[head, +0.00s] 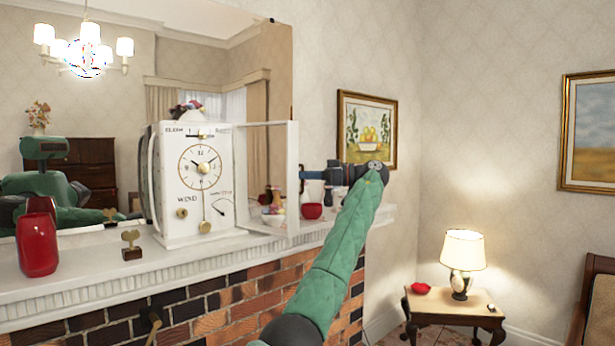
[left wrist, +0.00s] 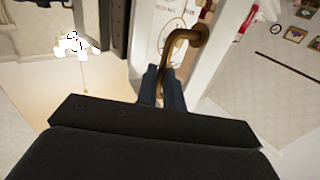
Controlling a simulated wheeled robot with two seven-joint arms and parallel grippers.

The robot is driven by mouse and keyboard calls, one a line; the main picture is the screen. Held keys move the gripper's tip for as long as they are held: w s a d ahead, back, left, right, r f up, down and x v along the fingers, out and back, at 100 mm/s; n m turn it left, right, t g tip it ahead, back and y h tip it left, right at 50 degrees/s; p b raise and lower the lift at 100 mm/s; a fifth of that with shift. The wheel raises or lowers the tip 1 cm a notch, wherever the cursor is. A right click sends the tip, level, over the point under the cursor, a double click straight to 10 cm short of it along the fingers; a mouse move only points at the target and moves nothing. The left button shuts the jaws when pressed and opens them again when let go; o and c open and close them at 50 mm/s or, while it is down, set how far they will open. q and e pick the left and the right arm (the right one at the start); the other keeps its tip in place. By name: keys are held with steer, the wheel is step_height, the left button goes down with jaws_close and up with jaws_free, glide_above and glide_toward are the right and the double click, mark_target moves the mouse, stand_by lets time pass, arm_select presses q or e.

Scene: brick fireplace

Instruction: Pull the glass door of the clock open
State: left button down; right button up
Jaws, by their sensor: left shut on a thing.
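The white clock (head: 190,185) stands on the mantel, its dial facing me. Its glass door (head: 293,185) stands wide open, swung out to the right of the dial. The door's white frame surrounds a clear pane. My left gripper (head: 303,182) is at the door's outer edge, on its right side. In the left wrist view, the left gripper's fingers (left wrist: 166,88) are shut on the curved brass door handle (left wrist: 185,38). The handle is hidden in the head view. My right gripper is not in view.
A red vase (head: 37,245) and a small brass key (head: 131,245) stand left of the clock on the mantel (head: 105,275). A red bowl (head: 312,211) and other small items are behind the door. A mirror (head: 205,50) backs the mantel.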

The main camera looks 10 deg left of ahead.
arm_select(q)
steer(key=shift+f, duration=0.1)
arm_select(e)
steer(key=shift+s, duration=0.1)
arm_select(q)
steer(key=c, duration=1.8)
jaws_free()
steer(key=shift+a, duration=0.1)
steer(key=shift+o, duration=1.3)
steer(key=shift+a, duration=0.15)
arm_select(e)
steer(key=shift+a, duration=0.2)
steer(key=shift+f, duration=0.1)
